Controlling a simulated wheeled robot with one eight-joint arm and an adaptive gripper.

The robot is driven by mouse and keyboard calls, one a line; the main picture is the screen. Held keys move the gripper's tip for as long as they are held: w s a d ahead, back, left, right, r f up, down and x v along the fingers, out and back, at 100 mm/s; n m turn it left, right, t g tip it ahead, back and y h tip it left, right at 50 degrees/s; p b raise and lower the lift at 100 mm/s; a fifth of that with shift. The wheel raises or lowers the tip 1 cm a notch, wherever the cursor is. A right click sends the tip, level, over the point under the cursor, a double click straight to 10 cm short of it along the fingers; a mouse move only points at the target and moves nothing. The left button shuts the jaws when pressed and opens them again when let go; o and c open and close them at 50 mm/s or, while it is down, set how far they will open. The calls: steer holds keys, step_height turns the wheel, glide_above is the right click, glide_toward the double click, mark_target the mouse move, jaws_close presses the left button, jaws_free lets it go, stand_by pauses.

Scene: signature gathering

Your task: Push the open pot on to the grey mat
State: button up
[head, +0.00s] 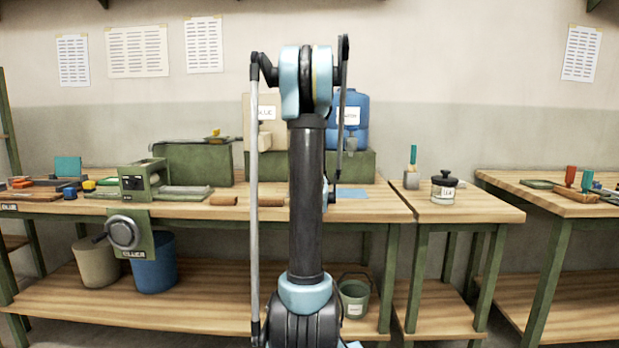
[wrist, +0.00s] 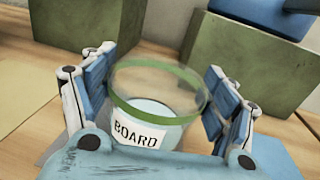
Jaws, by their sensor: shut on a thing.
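The open pot (wrist: 160,88) is clear, with a green band and a white label reading BOARD, and pale contents low inside. In the wrist view it stands between the blue-padded fingers of my gripper (wrist: 159,66), which is shut on it. A flat blue-grey sheet (wrist: 274,156) lies to the right of the pot in the wrist view; a bluish sheet (head: 352,193) also shows right of my arm in the head view.
Green boxes (wrist: 250,60) stand behind the pot, bearing a cream container (head: 272,108) and a blue one (head: 358,135). A cream sheet (wrist: 22,84) lies left. A brown block (head: 223,200) and a green press (head: 135,190) sit on the bench left of my arm.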

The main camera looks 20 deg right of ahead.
steer(key=shift+w+a, duration=0.3)
steer(key=shift+a, duration=0.65)
steer(key=o, duration=1.3)
steer(key=shift+r, duration=4.95)
steer(key=shift+w, duration=0.1)
steer(key=shift+a, duration=0.1)
